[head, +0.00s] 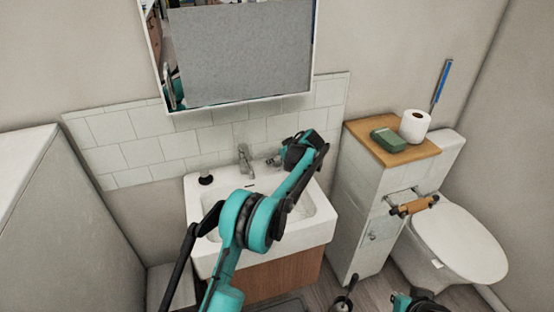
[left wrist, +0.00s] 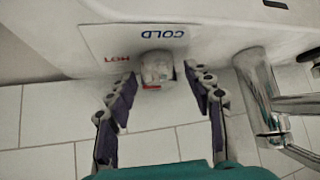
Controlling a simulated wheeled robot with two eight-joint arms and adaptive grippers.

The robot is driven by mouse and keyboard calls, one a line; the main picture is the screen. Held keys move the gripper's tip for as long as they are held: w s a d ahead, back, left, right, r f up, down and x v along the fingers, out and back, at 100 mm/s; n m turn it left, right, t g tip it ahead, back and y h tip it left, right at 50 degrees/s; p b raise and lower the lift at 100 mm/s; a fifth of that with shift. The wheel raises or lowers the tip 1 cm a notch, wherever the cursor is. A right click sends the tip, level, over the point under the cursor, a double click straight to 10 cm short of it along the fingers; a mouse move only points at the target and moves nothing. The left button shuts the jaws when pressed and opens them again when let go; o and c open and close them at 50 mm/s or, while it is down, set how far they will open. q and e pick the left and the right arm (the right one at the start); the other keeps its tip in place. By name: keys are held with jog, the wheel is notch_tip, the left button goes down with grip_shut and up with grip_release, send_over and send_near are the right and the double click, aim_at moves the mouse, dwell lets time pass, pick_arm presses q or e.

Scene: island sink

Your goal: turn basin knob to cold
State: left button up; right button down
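The basin knob (left wrist: 157,68) is a small pale knob with a red mark on its side. It stands in the left wrist view beside a white label plate with blue COLD (left wrist: 165,32) and red HOT (left wrist: 115,58) lettering, which appears upside down. My left gripper (left wrist: 162,92) is open, with one finger on each side of the knob and visible gaps to it. In the head view my left gripper (head: 273,161) is at the back right of the white basin (head: 318,222), and I cannot make out the knob there. Of my right arm only a part shows at the bottom edge.
A chrome faucet (head: 245,158) stands left of my left gripper and also shows in the left wrist view (left wrist: 260,85). A tiled backsplash (head: 130,145) is close behind. A cabinet with a toilet roll (head: 415,125) and a green box (head: 388,140) stands right of the basin.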

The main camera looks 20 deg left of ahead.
pick_arm(q)
jog(key=c, duration=1.1)
jog(key=m+t+h+p, duration=0.1)
jog(key=m, duration=0.2)
jog(key=m+t+h+p, duration=0.1)
jog(key=m+t+h, duration=0.1)
jog(key=shift+a+r+m, duration=0.1)
jog(key=shift+m, duration=0.3)
jog(key=shift+m+t+h+p, duration=0.4)
jog(key=shift+m+h+p, duration=0.25)
jog(key=shift+m+h, duration=1.55)
jog(key=shift+m, duration=0.3)
jog(key=o, duration=1.2)
jog(key=shift+c, duration=0.2)
